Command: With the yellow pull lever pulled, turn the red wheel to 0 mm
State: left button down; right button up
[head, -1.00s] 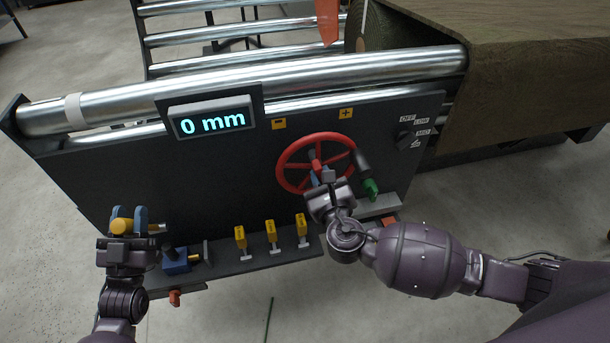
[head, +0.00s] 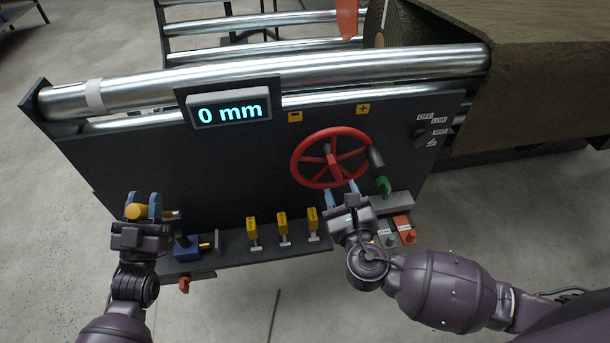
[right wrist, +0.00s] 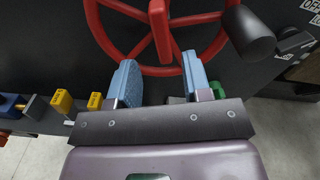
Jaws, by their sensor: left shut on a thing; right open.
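The red wheel (head: 331,157) is on the dark panel, with a dark handle (head: 376,156) at its right rim. The display (head: 232,112) reads 0 mm. My left gripper (head: 142,212) is shut on the yellow pull lever (head: 135,212) at the panel's left. My right gripper (head: 342,195) is open, just below the wheel and apart from its hub. In the right wrist view its blue fingers (right wrist: 160,85) are spread, with a red spoke (right wrist: 160,30) of the wheel seen beyond and between them.
Several yellow-topped switches (head: 283,224) stand on the lower ledge, beside a blue part (head: 187,247). A green knob (head: 384,186) sits right of the wheel. Minus (head: 295,117) and plus (head: 363,108) labels are above it. A turf roll (head: 540,60) is at upper right.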

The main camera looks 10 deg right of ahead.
pick_arm(q)
jog(key=shift+a, duration=0.35)
pick_arm(e)
jog(key=s, duration=0.6)
pick_arm(q)
jog(key=shift+f, duration=0.1)
pick_arm(e)
jog(key=shift+s, duration=2.5)
pick_arm(q)
jog(key=shift+d, duration=0.3)
pick_arm(e)
jog(key=shift+a+r, duration=0.1)
pick_arm(q)
jog(key=c, duration=0.7)
grip_release()
